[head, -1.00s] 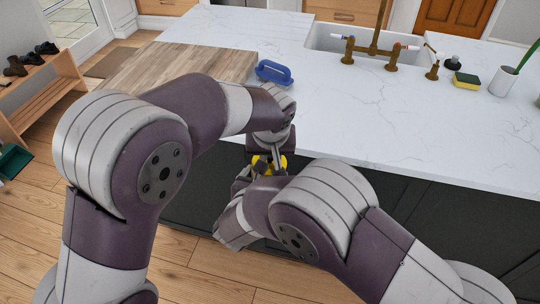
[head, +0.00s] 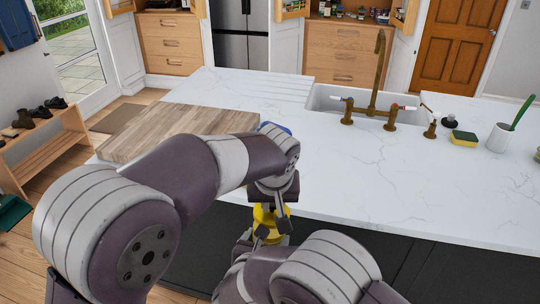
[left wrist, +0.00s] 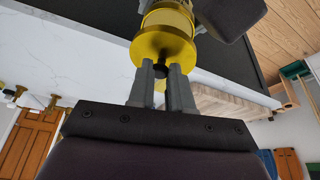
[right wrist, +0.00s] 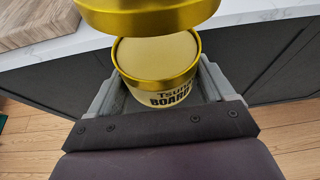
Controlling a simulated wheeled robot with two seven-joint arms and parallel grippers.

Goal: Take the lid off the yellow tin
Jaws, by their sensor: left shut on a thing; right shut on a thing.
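The yellow tin (right wrist: 168,90), with dark lettering on a pale label, is held between the fingers of my right gripper (right wrist: 160,78). Its round top shows uncovered in the right wrist view. The gold-yellow lid (right wrist: 150,14) is above it, with a gap at the near side. In the left wrist view my left gripper (left wrist: 163,70) is shut on the black knob of the lid (left wrist: 160,45). In the head view the left gripper (head: 273,192) is above the yellow lid (head: 264,213), and the right gripper (head: 262,236) is below, partly hidden by my arm.
The white marble counter (head: 400,170) lies just beyond the grippers, with dark cabinet fronts (head: 380,250) below. A wooden board (head: 180,130) and a mostly hidden blue thing (head: 276,130) are on it. A sponge (head: 463,138) and white cup (head: 500,138) stand right, near the sink.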

